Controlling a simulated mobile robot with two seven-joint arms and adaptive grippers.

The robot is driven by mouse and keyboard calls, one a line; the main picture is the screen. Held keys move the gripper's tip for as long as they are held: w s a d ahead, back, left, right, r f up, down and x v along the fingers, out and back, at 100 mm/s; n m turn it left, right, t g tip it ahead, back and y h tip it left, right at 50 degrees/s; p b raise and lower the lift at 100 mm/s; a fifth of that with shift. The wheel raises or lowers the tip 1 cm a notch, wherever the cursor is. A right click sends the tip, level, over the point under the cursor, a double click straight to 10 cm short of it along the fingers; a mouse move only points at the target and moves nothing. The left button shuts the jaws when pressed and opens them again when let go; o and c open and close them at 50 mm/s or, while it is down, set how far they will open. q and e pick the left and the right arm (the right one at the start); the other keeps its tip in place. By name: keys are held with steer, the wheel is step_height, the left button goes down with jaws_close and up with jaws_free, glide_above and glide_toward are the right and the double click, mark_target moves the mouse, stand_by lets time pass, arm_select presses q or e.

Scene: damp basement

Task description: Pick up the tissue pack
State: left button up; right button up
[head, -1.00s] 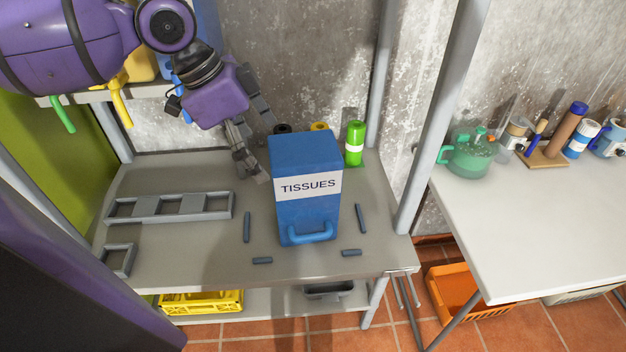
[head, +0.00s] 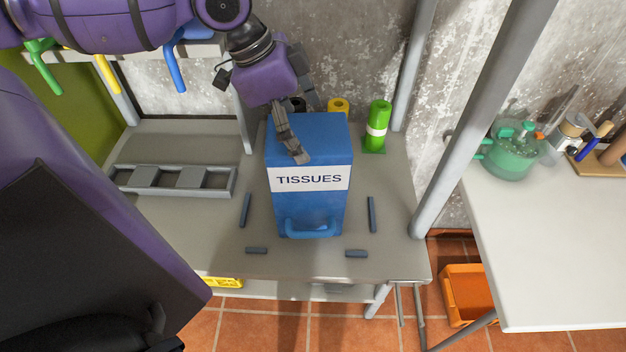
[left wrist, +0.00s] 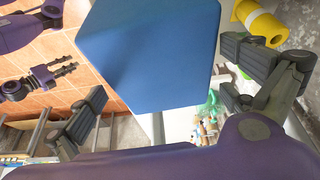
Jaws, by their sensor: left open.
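A blue box (head: 310,205) with a white "TISSUES" label and a blue front handle stands upright on the grey shelf table (head: 200,255). No separate tissue pack shows. My left gripper (head: 306,128) is open above the back of the box's top, with one finger in front of the top's left part in the head view. In the left wrist view the blue top (left wrist: 150,50) fills the space between the spread fingers, and I see no grip on it. My right gripper (left wrist: 65,72) shows small at the left of that view, its fingers apart and empty.
A green bottle (head: 377,127) and a yellow roll (head: 339,105) stand behind the box. Several short grey bars lie around it. A grey divided frame (head: 175,180) lies left. A metal post (head: 480,130) and a white table (head: 560,250) are at right.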

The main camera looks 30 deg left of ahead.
arm_select(q)
steer(key=shift+x, duration=0.8)
steer(key=shift+s+r, duration=0.1)
steer(key=shift+r, duration=0.05)
steer(key=shift+f, duration=0.2)
arm_select(e)
steer(key=shift+w, duration=0.55)
arm_select(q)
steer(key=c, duration=1.8)
arm_select(e)
steer(key=shift+w, duration=0.1)
arm_select(q)
steer(key=shift+o, duration=0.2)
